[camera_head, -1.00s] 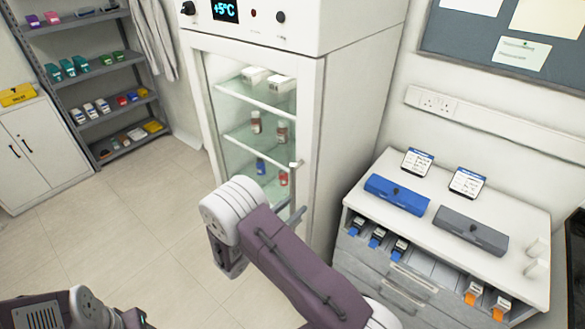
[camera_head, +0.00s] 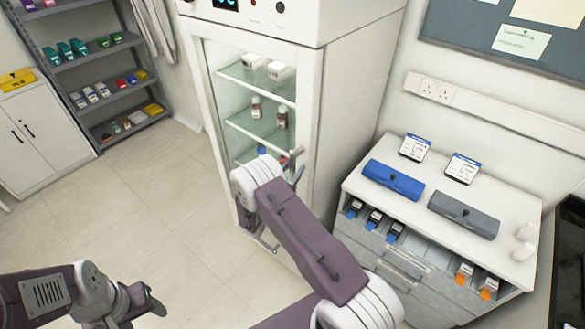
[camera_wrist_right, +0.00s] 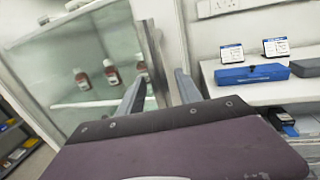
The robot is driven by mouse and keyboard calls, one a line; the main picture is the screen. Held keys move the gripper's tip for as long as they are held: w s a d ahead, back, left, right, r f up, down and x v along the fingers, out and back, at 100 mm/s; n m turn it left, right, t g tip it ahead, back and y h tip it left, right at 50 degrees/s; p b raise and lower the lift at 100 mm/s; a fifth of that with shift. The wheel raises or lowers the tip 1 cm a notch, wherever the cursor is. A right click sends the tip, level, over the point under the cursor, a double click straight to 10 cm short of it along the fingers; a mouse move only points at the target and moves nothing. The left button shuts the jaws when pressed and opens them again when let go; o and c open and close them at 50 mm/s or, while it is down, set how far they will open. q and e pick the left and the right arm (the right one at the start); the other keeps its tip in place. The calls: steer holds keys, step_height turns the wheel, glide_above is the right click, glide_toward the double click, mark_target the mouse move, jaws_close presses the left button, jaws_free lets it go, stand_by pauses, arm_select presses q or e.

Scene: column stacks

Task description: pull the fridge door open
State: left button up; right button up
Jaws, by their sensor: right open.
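The white fridge (camera_head: 345,95) stands in the middle of the head view, its glass door (camera_head: 222,110) looking closed. In the right wrist view the upright metal door handle (camera_wrist_right: 152,60) runs down between the two fingers of my right gripper (camera_wrist_right: 161,90). The gripper is open; I cannot tell whether either finger touches the handle. In the head view my right forearm hides most of that gripper and the lower part of the handle. My left gripper (camera_head: 150,303) is low at the left of the head view, away from the fridge; its jaw gap is unclear.
A white drawer cabinet (camera_head: 395,230) stands right of the fridge, with a blue case (camera_head: 393,180) and a grey case (camera_head: 464,215) on top. Shelving (camera_head: 95,75) and a white cupboard (camera_head: 35,140) are at the left. The tiled floor (camera_head: 150,200) before the fridge is clear.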

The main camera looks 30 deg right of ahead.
jaws_close()
stand_by(1.4)
